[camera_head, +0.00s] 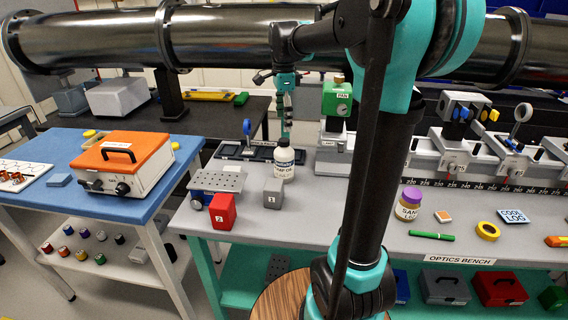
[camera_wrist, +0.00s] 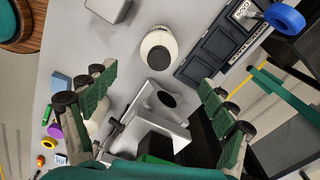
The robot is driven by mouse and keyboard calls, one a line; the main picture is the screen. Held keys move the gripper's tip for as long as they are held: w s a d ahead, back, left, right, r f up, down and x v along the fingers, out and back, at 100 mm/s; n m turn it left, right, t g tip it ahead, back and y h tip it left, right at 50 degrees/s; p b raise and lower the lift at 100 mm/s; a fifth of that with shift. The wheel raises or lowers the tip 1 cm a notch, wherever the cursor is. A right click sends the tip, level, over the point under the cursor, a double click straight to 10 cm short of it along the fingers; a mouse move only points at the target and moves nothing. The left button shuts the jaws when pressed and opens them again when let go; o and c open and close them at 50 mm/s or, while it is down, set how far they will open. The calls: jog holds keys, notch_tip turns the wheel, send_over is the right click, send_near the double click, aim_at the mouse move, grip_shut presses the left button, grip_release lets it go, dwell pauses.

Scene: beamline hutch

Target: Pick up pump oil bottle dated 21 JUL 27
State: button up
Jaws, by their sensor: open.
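A white bottle (camera_head: 284,163) with a dark cap stands upright on the grey bench in the head view. Its label appears to read PUMP OIL; the date is too small to read. In the wrist view the bottle (camera_wrist: 158,48) shows from above, its pale shoulder around a dark cap, just beyond my fingertips. My gripper (camera_head: 285,98) hangs above and behind the bottle in the head view. In the wrist view my gripper (camera_wrist: 158,88) is open, with its two green fingers wide apart and nothing between the tips. The bottle is apart from both fingers.
A grey block (camera_head: 273,193) and a red block (camera_head: 222,211) stand in front of the bottle. A dark compartment tray (camera_wrist: 222,45) lies behind it. A pale bracket (camera_wrist: 158,120) with a green box (camera_head: 337,98) stands close on the right. A purple-lidded jar (camera_head: 408,205) is farther right.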

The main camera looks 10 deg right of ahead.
aim_at(284, 154)
notch_tip(284, 154, down, 13)
jog(key=shift+f, duration=0.2)
dwell(0.4)
jog(key=c, duration=1.7)
jog(key=shift+r, duration=0.1)
